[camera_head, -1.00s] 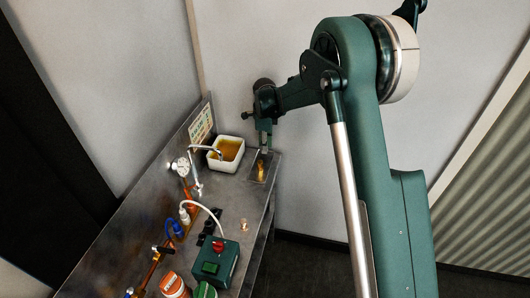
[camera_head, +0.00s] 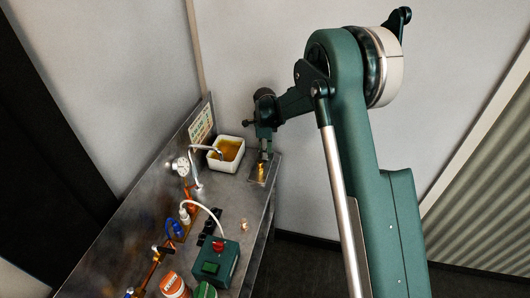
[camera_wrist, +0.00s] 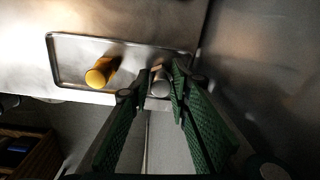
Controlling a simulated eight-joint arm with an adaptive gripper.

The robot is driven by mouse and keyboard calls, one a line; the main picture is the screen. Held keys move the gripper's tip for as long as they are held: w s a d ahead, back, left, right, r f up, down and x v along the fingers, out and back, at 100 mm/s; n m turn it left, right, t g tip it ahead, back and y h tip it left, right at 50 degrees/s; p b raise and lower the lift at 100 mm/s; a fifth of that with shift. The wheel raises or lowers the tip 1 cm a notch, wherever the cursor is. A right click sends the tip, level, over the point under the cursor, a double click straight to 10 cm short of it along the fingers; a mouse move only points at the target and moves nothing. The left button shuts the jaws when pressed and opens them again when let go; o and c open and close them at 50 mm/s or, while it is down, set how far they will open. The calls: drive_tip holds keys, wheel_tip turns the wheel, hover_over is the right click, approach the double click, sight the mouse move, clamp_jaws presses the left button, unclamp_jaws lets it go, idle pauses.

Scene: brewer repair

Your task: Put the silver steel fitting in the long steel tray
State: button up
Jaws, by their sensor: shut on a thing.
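The long steel tray (camera_wrist: 62,64) is a shallow rectangular tray on the bench, across the upper part of the wrist view; it also shows at the bench's far right corner in the head view (camera_head: 250,180). My gripper (camera_wrist: 160,88) is shut on the silver steel fitting (camera_wrist: 160,84), a small cylinder between the fingertips. The fitting overlaps the tray's near edge in the wrist view; I cannot tell whether it touches the tray. A brass fitting (camera_wrist: 100,73) lies in the tray, left of my gripper. In the head view my gripper (camera_head: 264,153) is above the tray.
A white basin of amber liquid (camera_head: 226,154) stands left of the tray. A green box with a red knob (camera_head: 214,262), copper piping (camera_head: 190,194), a small copper part (camera_head: 243,227) and an orange-and-white can (camera_head: 174,285) occupy the nearer bench. The bench edge is close to the tray.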

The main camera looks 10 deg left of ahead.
drive_tip(key=shift+f, duration=0.15)
drive_tip(key=o, duration=0.9)
drive_tip(key=r, duration=1.2)
drive_tip(key=shift+s+r, duration=0.15)
drive_tip(key=shift+s, duration=0.1)
drive_tip(key=shift+d+r, duration=0.1)
drive_tip(key=shift+d, duration=0.05)
idle(0.4)
